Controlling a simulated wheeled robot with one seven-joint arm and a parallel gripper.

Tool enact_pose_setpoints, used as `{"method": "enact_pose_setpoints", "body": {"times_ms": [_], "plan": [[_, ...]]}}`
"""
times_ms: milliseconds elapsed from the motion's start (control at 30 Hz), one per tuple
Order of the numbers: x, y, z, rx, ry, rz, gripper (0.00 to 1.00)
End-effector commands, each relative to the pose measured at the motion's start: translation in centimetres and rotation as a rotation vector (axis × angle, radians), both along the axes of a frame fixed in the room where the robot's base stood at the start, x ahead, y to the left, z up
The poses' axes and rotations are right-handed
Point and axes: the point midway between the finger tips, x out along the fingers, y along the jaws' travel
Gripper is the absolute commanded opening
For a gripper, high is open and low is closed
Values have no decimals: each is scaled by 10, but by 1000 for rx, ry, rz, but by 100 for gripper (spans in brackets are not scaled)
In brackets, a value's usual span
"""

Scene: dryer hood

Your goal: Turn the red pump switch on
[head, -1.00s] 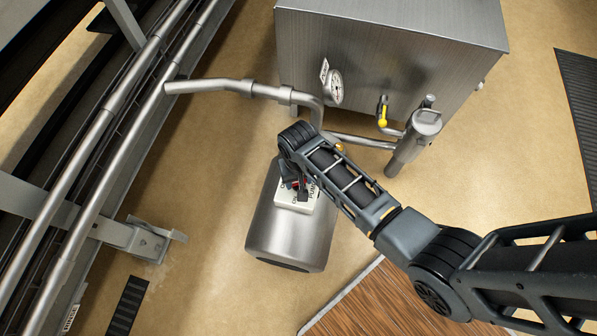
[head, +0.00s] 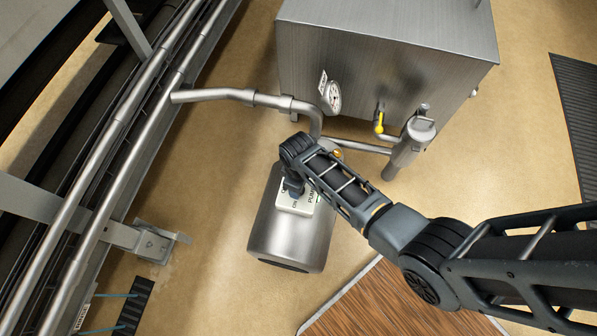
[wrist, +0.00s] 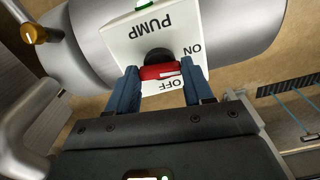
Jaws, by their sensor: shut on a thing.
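The red pump switch (wrist: 158,71) sits on a white box (wrist: 125,35) marked PUMP, ON and OFF, seen upside down in the wrist view. My gripper (wrist: 159,82) has its two blue fingers on either side of the red handle and is shut on it. The handle lies crosswise between the fingers, beside the OFF label, with the ON label to its upper right. Which label it points to I cannot tell. In the head view my gripper (head: 292,188) covers the switch on the white box (head: 300,206), and no red shows.
The box is mounted on a steel cylinder (head: 290,235). A green light (wrist: 144,4) shows at the box's edge. A steel tank (head: 385,55) with a gauge (head: 332,97) and a yellow-handled valve (head: 379,124) stands behind. Pipes run close to my arm.

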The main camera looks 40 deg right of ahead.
Motion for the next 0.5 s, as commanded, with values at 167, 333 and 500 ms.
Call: {"method": "enact_pose_setpoints", "body": {"times_ms": [167, 333, 500], "plan": [[0, 0, 0, -1, 0, 85, 21], [0, 0, 0, 0, -1, 134, 21], [1, 0, 0, 0, -1, 156, 21]]}}
